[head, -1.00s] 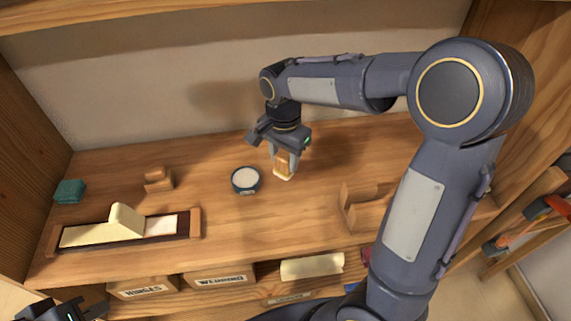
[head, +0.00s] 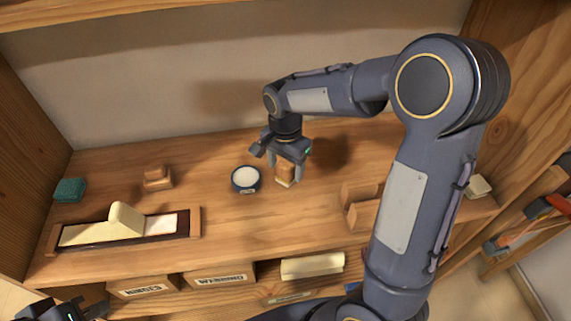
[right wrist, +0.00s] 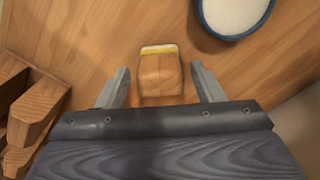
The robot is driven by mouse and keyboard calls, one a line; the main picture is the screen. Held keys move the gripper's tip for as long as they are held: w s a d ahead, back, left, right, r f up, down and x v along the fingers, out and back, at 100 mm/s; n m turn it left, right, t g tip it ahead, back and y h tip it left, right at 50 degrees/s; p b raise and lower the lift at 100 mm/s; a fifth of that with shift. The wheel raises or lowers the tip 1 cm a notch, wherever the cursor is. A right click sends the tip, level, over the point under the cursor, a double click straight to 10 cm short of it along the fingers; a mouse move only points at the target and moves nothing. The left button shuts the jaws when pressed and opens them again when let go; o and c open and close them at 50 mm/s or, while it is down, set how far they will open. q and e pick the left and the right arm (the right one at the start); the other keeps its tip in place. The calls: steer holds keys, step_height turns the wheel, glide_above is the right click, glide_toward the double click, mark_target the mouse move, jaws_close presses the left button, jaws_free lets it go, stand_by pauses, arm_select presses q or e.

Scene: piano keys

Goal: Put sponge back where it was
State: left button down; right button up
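A teal block that looks like a sponge (head: 69,189) lies at the far left of the wooden worktop. My right gripper (head: 286,172) points down near the middle, around a small wooden block with a pale yellow-white edge (head: 286,174). In the right wrist view the block (right wrist: 160,75) sits between the two spread fingers, with a gap on each side. Whether this block carries a sponge layer I cannot tell. My left gripper (head: 52,310) is at the lower left corner, partly cut off, away from the objects.
A round dish with white contents (head: 245,179) stands just left of my right gripper. A keyboard-like tray (head: 70,243) and a small wooden piece (head: 157,178) are on the left. A wooden holder (head: 362,205) stands right. A cream block (head: 480,186) lies far right.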

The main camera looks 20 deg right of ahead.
mark_target(285, 164)
step_height(285, 164, up, 11)
steer(key=s+f+n+t+y, duration=0.2)
steer(key=s+n+t, duration=0.3)
steer(key=s, duration=1.5)
steer(key=n+y+p, duration=0.1)
steer(key=n, duration=0.4)
steer(key=shift+s+a+t+y, duration=0.35)
steer(key=shift+t+y, duration=0.05)
steer(key=shift+f, duration=0.1)
